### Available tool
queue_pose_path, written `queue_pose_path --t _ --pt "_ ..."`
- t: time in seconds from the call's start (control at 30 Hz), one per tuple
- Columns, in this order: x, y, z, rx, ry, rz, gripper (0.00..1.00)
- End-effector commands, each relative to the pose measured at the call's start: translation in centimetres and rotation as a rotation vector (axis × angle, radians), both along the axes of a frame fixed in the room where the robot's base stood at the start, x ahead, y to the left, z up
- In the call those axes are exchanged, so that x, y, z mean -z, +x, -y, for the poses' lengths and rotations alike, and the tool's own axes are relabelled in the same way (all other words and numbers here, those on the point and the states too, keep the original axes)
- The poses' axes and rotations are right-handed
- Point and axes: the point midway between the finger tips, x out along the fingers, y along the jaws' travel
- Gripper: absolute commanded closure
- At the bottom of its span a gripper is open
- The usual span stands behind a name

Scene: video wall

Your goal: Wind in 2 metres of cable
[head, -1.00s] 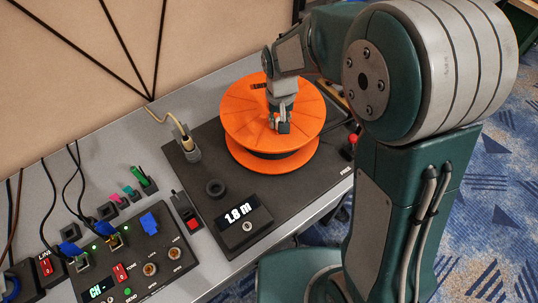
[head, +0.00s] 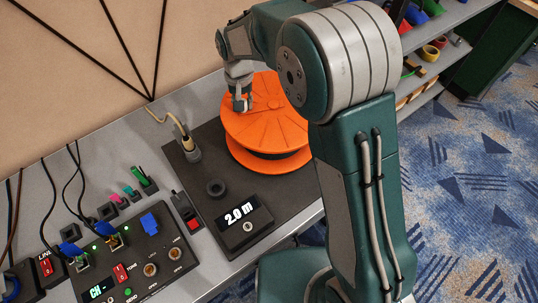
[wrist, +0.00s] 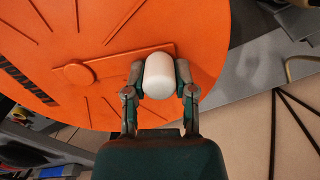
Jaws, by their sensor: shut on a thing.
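An orange cable reel (head: 270,122) lies flat on a dark base plate (head: 203,178) on the grey bench. The wrist view shows the reel's top face (wrist: 95,25) with a crank arm (wrist: 105,66) and a pale rounded knob (wrist: 159,75) at its end. My gripper (head: 242,103) is at the left side of the reel's top, and in the wrist view my gripper (wrist: 160,90) is shut on the knob, one finger on each side. The display (head: 240,217) on the base plate reads 2.0 m. A pale cable (head: 168,122) runs into a grey guide left of the reel.
A black control box (head: 135,262) with blue plugs, knobs and a red switch stands at the lower left. A black round knob (head: 215,188) sits on the base plate. A shelf (head: 445,60) with coloured items is at the upper right.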

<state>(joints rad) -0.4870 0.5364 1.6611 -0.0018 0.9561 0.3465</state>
Motion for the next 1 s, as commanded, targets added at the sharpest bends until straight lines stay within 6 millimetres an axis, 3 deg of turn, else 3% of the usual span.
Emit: queue_pose_path --t 0.03,0.1,0.17,0.53,1.0 --pt "0.2 0.2 -0.1 0.0 0.0 -0.003 0.61" --pt "0.1 0.1 0.0 0.0 0.0 -0.003 0.36" --pt "0.1 0.1 0.0 0.0 0.0 -0.003 0.26" --pt "-0.2 0.1 0.0 0.0 0.001 0.0 0.26" --pt "-4.1 0.2 0.0 0.0 0.002 0.002 0.26"
